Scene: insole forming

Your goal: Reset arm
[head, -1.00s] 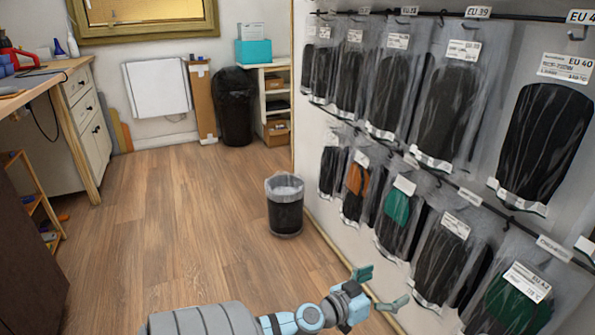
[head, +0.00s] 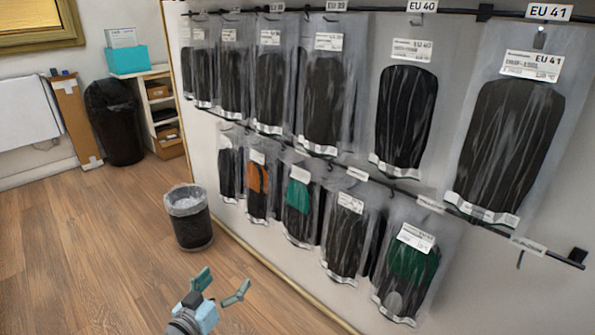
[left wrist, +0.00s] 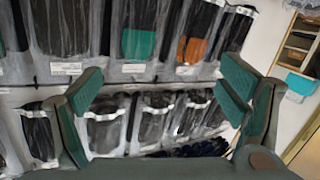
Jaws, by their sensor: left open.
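My left gripper (head: 222,285) is at the bottom of the head view, low in front of the wall of hanging insole packs. Its fingers are spread, with nothing between them. In the left wrist view the left gripper (left wrist: 165,95) shows its green pads wide apart, with the packs beyond them and apart from them. My right gripper is not in view.
Clear packs of insoles hang in two rows, such as the EU 40 pack (head: 405,115) and a green and black pack (head: 410,265). A small lined bin (head: 190,228) stands on the wooden floor. A black bin (head: 115,130) and shelf (head: 165,115) stand behind.

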